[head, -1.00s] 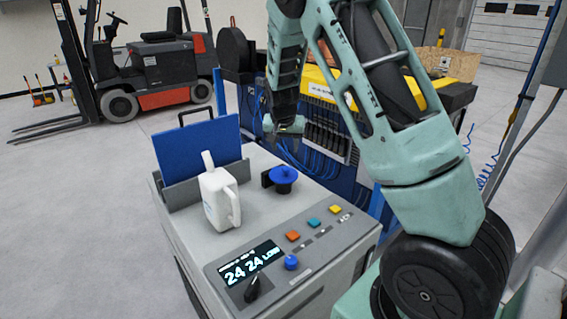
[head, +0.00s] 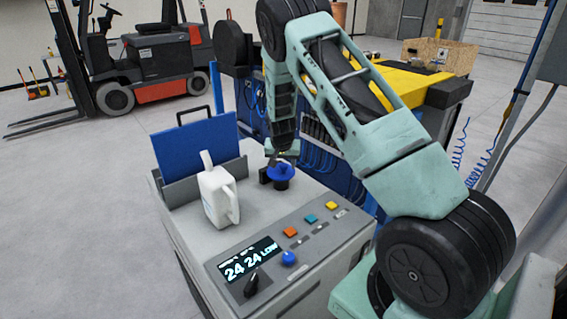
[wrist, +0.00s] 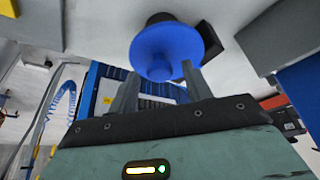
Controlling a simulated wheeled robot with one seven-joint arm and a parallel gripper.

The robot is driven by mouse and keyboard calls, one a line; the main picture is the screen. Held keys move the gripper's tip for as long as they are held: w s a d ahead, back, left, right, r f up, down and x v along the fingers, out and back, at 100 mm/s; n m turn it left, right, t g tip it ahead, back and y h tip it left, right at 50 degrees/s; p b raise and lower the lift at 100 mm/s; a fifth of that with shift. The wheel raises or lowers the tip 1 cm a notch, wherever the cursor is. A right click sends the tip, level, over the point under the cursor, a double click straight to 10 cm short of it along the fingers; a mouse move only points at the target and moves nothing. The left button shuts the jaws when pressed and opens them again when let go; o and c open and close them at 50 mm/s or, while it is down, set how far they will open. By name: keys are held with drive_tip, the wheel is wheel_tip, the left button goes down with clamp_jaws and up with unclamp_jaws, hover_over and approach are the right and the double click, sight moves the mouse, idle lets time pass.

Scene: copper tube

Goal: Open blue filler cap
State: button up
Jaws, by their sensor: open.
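The blue filler cap (head: 281,171) stands on the top of the grey machine (head: 315,197), to the right of a white jug. My gripper (head: 278,158) is at the far side of the cap in the head view, and its fingertips are hard to make out there. In the wrist view the cap (wrist: 168,50) is a round blue disc with a knob, just beyond my open fingers (wrist: 160,80). The two fingers stand apart, with the knob close to the gap between them. I cannot tell whether they touch the cap.
The white jug (head: 216,196) stands left of the cap, before a blue panel (head: 196,146) in a grey slot. Coloured buttons, a blue knob (head: 288,258) and a display (head: 246,261) are at the front. A blue and yellow machine (head: 395,85) stands behind.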

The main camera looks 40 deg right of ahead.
clamp_jaws()
